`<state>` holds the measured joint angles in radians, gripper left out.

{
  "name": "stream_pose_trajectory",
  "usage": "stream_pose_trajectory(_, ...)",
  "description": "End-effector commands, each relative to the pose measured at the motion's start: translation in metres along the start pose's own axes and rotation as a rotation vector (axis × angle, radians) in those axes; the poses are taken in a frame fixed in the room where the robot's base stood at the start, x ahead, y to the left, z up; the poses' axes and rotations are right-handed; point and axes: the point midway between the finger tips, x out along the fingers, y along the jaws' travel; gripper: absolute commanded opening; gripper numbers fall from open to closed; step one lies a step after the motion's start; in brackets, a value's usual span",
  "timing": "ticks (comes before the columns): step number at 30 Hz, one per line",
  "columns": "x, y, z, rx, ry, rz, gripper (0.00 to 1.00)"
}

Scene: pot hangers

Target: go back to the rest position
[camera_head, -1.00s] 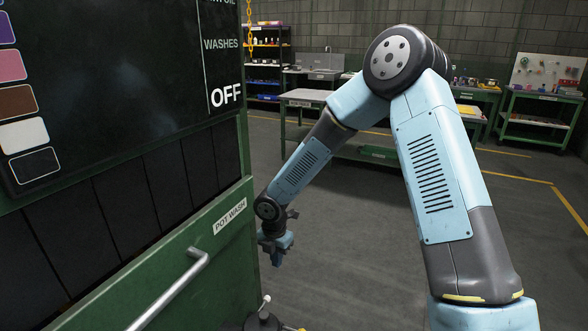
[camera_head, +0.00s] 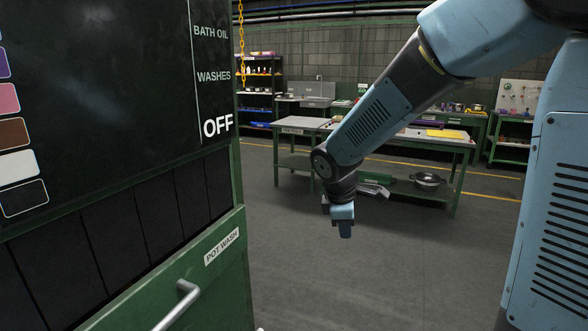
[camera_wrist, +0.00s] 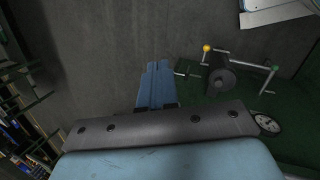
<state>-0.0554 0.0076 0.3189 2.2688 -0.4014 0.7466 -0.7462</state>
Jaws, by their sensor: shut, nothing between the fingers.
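My gripper (camera_head: 344,229) hangs at the end of my arm over the open floor in the head view, fingers pointing down. It is to the right of the green pot wash cabinet (camera_head: 228,285) and apart from it. Its blue fingers are shut together with nothing between them. In the wrist view my gripper (camera_wrist: 155,66) also shows with its fingers closed, above the grey floor.
The pot wash cabinet with a metal handle (camera_head: 182,296) stands at left, below a dark board (camera_head: 100,80). A green workbench (camera_head: 300,124) with a lower shelf holding a pan (camera_head: 427,180) stands behind my arm. The middle floor is clear.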

Motion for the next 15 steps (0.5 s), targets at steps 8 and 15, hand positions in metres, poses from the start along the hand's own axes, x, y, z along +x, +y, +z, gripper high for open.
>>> stream_pose_trajectory(8, -0.054, -0.023, 0.058, 0.386, 0.026, 0.046, 0.00)
stream_pose_trajectory(15, -0.091, -0.052, 0.100, 0.717, 0.084, 0.067, 0.00)
